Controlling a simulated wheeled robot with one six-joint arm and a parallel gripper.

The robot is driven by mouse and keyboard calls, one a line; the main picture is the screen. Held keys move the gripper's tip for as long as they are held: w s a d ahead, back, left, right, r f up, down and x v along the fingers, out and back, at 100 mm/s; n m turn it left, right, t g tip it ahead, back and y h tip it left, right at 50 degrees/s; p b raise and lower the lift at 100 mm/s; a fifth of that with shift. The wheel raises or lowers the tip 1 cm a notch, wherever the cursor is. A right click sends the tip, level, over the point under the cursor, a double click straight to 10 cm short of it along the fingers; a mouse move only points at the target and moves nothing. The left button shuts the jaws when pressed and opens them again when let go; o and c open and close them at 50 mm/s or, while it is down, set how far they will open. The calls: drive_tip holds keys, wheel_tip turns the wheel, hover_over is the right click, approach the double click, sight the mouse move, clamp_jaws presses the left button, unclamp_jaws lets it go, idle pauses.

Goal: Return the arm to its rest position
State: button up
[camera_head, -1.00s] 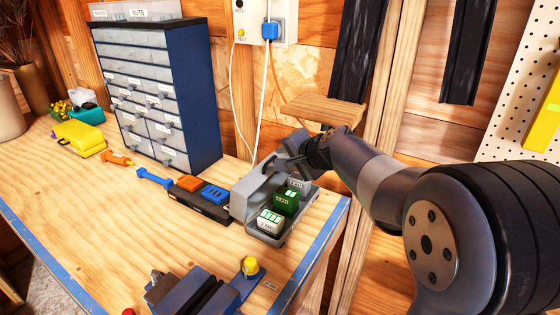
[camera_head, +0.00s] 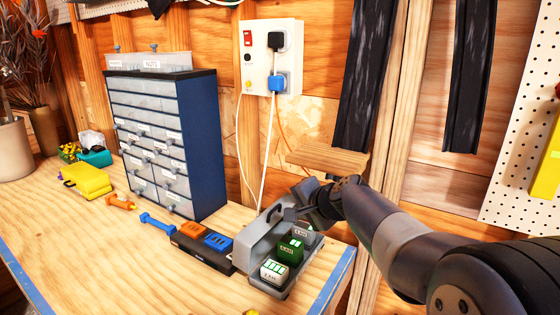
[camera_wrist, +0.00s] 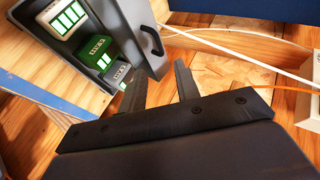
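My gripper (camera_head: 296,207) is at the right end of the workbench, just above and behind the grey battery case. In the wrist view my gripper (camera_wrist: 160,82) has its two dark fingers apart, with nothing between them. My arm reaches in from the lower right of the head view. The grey case (camera_head: 262,232) stands open and holds a white-and-green battery (camera_head: 274,271), a green battery (camera_head: 291,249) and a grey one (camera_head: 303,232). In the wrist view the case's lid (camera_wrist: 130,30) is close to the fingers; I cannot tell if they touch.
A blue drawer cabinet (camera_head: 203,150) stands left of the case. A black tray (camera_head: 190,247) with orange and blue items lies between them. A small wooden shelf (camera_head: 325,157) and a power box (camera_head: 262,40) with hanging cables are on the wall behind my gripper.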

sight(276, 209)
drive_tip(key=p+x, duration=0.1)
drive_tip(key=x, duration=0.8)
drive_tip(key=shift+s+d, duration=0.1)
drive_tip(key=b+v, duration=0.1)
drive_tip(key=v, duration=0.9)
drive_tip(key=p+x, duration=0.1)
drive_tip(key=x, duration=0.9)
drive_tip(key=shift+f, duration=0.15)
drive_tip(key=s+d+f+b, duration=0.2)
drive_tip(key=d+f+b, duration=0.1)
drive_tip(key=d+f, duration=0.1)
drive_tip(key=s+d+f+t+y+b, duration=0.1)
drive_tip(key=s+d+f+b, duration=0.2)
drive_tip(key=d+f, duration=0.1)
drive_tip(key=s+d+f+m+t+y+b, duration=0.1)
drive_tip(key=s+d+f+b, duration=0.2)
drive_tip(key=d+f+b, duration=0.1)
drive_tip(key=shift+s+d+f, duration=0.1)
drive_tip(key=shift+d+f, duration=0.1)
drive_tip(key=shift+f, duration=0.25)
drive_tip(key=shift+d+f+t+y+b, duration=0.1)
drive_tip(key=shift+f+t+y+b, duration=0.35)
drive_tip(key=shift+b, duration=0.2)
